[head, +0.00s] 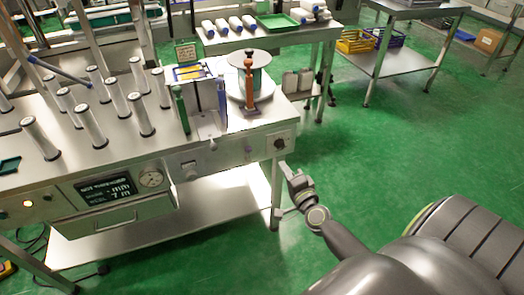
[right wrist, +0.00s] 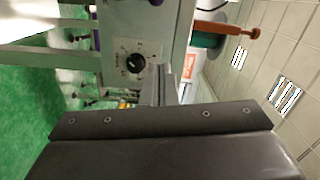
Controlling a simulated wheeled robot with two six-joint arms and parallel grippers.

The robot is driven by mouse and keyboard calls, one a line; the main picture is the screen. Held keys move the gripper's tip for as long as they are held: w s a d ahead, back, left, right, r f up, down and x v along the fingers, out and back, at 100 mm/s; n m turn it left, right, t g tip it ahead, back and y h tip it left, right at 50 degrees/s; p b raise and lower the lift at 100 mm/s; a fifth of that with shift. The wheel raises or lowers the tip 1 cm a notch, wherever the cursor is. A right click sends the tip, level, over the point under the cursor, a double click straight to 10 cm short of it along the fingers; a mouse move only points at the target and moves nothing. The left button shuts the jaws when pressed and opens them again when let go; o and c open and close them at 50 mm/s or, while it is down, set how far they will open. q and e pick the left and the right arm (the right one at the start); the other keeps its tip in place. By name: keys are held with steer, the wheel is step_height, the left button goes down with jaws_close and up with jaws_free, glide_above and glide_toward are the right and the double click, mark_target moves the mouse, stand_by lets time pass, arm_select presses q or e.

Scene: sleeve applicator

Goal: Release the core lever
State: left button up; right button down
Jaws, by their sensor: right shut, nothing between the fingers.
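An orange-red lever (head: 250,88) with a round knob on top stands upright at the right end of the steel bench, in front of a spool with a green core (head: 262,84). I take it to be the core lever. In the right wrist view the lever (right wrist: 222,29) lies sideways at the top right, with its knob end to the right. My right gripper (head: 287,172) is shut and empty, off the bench's right front corner, below and to the right of the lever and apart from it. Its fingers also show in the right wrist view (right wrist: 163,82). My left gripper is not in view.
A black rotary knob (head: 279,143) sits on the bench's front panel near my right gripper. Several pale cylinders (head: 90,125) stand on the bench at left. A display (head: 106,188) and gauge are on the front.

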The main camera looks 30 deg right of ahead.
mark_target(248, 154)
steer(key=w, duration=0.3)
steer(key=w+d, duration=0.1)
steer(key=w, duration=0.2)
steer(key=w+b, duration=0.1)
steer(key=w, duration=0.3)
steer(key=shift+w+d+f, duration=0.1)
steer(key=shift+d, duration=0.2)
steer(key=shift+w+a+f, duration=0.15)
steer(key=shift+w+a, duration=0.05)
steer(key=shift+a, duration=0.4)
steer(key=shift+w+a+f, duration=0.15)
steer(key=shift+w+a, duration=0.05)
steer(key=shift+a, duration=0.35)
steer(key=shift+w+a, duration=0.2)
steer(key=shift+a, duration=0.35)
steer(key=shift+a+n, duration=0.2)
steer(key=shift+n, duration=0.1)
